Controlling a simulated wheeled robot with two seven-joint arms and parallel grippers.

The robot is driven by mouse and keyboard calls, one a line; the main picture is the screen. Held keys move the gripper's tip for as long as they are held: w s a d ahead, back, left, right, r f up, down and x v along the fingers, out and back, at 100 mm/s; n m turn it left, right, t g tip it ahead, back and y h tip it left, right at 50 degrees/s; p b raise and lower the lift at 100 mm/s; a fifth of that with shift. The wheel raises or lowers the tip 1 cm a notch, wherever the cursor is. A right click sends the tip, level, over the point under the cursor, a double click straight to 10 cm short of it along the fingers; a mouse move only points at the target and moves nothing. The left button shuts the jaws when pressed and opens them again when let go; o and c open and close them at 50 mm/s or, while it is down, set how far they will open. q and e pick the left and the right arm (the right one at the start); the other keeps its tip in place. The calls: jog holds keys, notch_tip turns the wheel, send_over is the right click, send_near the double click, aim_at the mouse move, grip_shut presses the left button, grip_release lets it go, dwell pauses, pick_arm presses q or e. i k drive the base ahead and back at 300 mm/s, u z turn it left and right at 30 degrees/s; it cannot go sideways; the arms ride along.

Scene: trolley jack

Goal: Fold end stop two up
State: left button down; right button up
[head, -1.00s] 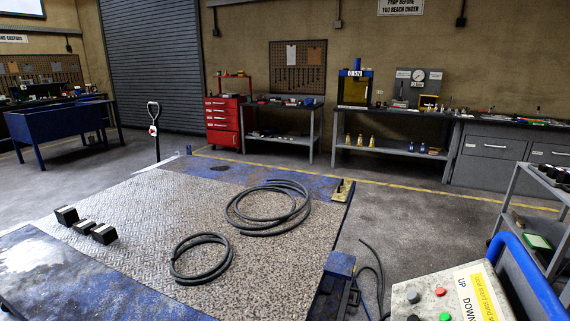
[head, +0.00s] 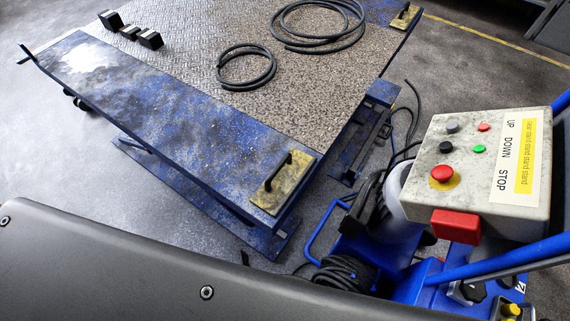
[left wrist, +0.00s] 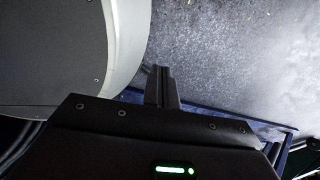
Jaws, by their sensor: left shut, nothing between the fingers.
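The blue lift platform (head: 180,110) has a worn patterned deck. A yellow end-stop plate (head: 283,183) with a black handle lies flat at its near right corner in the head view. Another yellow plate (head: 405,17) with a dark handle lies at the far right corner. No number shows on either, so I cannot tell which is end stop two. My left gripper (left wrist: 162,72) shows in the left wrist view, fingers together and empty over a blue edge that may be the platform. Neither gripper shows in the head view.
Several black blocks (head: 130,32) and two hose coils, the nearer one (head: 246,67), lie on the deck. The control box (head: 478,160) with buttons stands right of the platform on a blue frame. Cables lie on the floor between them. Grey floor (head: 60,150) is clear at left.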

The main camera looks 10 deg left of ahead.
aim_at(278, 187)
jog(key=z, duration=1.55)
jog(key=k, duration=0.8)
jog(key=u, duration=1)
